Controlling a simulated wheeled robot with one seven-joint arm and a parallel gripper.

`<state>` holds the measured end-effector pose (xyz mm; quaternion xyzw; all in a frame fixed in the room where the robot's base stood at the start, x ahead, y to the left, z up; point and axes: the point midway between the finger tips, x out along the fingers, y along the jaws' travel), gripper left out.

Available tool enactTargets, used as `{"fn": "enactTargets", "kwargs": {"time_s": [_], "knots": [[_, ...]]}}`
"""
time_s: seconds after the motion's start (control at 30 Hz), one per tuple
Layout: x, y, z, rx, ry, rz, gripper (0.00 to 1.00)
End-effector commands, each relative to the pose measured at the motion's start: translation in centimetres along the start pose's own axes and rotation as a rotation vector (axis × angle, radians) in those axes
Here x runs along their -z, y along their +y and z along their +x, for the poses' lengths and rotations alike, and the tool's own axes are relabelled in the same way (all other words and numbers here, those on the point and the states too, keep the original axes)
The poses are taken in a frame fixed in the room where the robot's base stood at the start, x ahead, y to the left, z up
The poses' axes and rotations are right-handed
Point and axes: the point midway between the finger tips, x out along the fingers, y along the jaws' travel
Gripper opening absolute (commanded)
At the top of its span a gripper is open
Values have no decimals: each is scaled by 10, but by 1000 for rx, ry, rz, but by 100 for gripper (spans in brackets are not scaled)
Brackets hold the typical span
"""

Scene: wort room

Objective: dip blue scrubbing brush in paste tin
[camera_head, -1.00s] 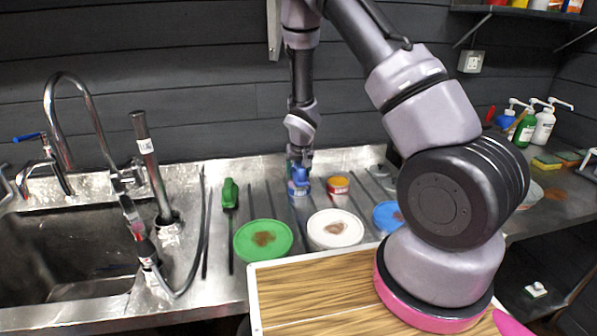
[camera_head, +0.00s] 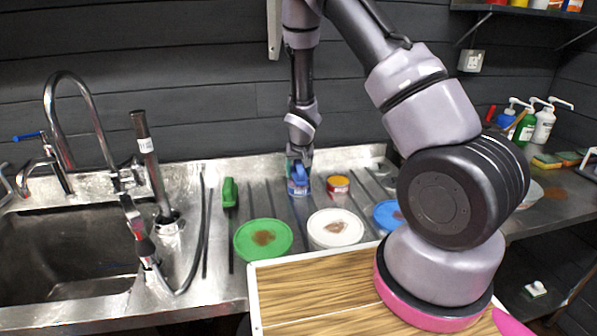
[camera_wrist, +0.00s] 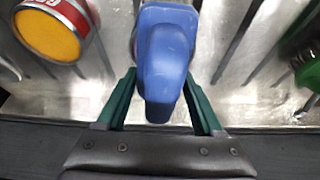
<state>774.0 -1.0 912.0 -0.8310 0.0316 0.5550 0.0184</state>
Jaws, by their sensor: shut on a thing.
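My gripper (camera_head: 299,170) points down over the draining board behind the plates. In the wrist view its green fingers (camera_wrist: 158,108) are shut on the blue scrubbing brush (camera_wrist: 165,60), whose rounded handle fills the middle. The brush is small and partly hidden by the fingers in the head view (camera_head: 299,186). Its bristles are hidden, and I cannot tell what they touch. A red tin with a yellow-orange top (camera_head: 338,184) stands just right of the brush. It shows at the upper left of the wrist view (camera_wrist: 48,34), apart from the fingers.
A green-handled tool (camera_head: 229,192) lies to the left. Soiled green (camera_head: 250,250), white (camera_head: 322,238) and blue (camera_head: 384,222) plates stand in front. The sink (camera_head: 60,260) and its hose (camera_head: 200,235) are at left. Bottles (camera_head: 543,127) stand at far right.

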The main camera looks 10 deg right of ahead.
Motion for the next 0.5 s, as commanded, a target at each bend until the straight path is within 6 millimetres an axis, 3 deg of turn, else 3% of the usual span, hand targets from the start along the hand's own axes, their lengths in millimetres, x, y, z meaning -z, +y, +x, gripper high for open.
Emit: {"fn": "enactTargets", "kwargs": {"time_s": [0.5], "knots": [[14,0,-34,0,0,2,24]]}}
